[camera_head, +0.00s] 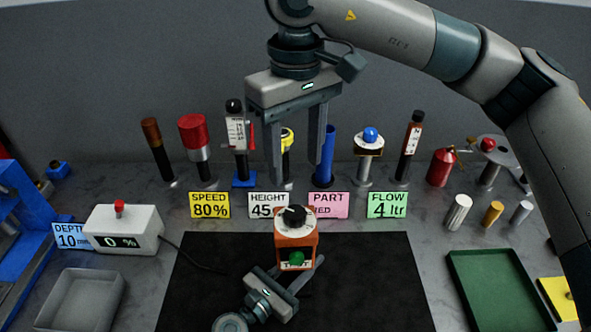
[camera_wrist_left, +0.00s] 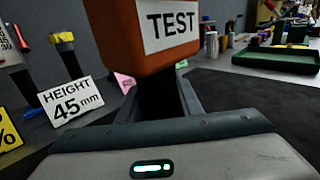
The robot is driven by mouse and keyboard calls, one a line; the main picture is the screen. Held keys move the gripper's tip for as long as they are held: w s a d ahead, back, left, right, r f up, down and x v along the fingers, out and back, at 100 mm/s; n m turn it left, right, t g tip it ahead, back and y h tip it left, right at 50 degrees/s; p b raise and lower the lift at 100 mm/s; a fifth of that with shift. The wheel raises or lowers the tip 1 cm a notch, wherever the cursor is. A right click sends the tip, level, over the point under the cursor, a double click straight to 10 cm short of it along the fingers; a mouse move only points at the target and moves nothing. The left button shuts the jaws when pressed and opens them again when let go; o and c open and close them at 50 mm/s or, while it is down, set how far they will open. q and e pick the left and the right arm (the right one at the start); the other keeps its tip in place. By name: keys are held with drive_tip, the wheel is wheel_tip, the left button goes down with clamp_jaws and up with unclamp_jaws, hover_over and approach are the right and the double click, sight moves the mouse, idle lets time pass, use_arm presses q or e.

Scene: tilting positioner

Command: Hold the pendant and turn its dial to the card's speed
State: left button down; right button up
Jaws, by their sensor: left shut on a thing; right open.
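The pendant (camera_head: 306,249) is an orange box with a black dial (camera_head: 295,214) on its pale top and a green button (camera_head: 297,258) on its front. My left gripper (camera_head: 292,271) is shut on the pendant near the front of the black mat. In the left wrist view, the orange pendant (camera_wrist_left: 120,35) carries a TEST label. My right gripper (camera_head: 296,172) is open and empty, above and behind the dial, fingers pointing down. The yellow speed card (camera_head: 209,205) reads 80%. The white display box (camera_head: 122,228) reads 0 %. The dial's exact setting is too small to read.
Cards for depth, height (camera_head: 267,205), part (camera_head: 328,205) and flow (camera_head: 387,205) stand around the mat (camera_head: 380,285). Several upright tools line the back. A grey tray (camera_head: 82,300) is at left, a green tray (camera_head: 500,290) at right. The mat's right half is clear.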

use_arm(q)
drive_tip(key=shift+f, duration=0.1)
idle(0.3)
drive_tip(key=c, duration=1.2)
unclamp_jaws()
drive_tip(key=shift+s+a, duration=0.4)
drive_tip(key=shift+s, duration=0.05)
drive_tip(key=v, duration=1)
drive_tip(key=shift+s+a, duration=0.25)
drive_tip(key=shift+s, duration=0.05)
drive_tip(key=shift+s, duration=0.15)
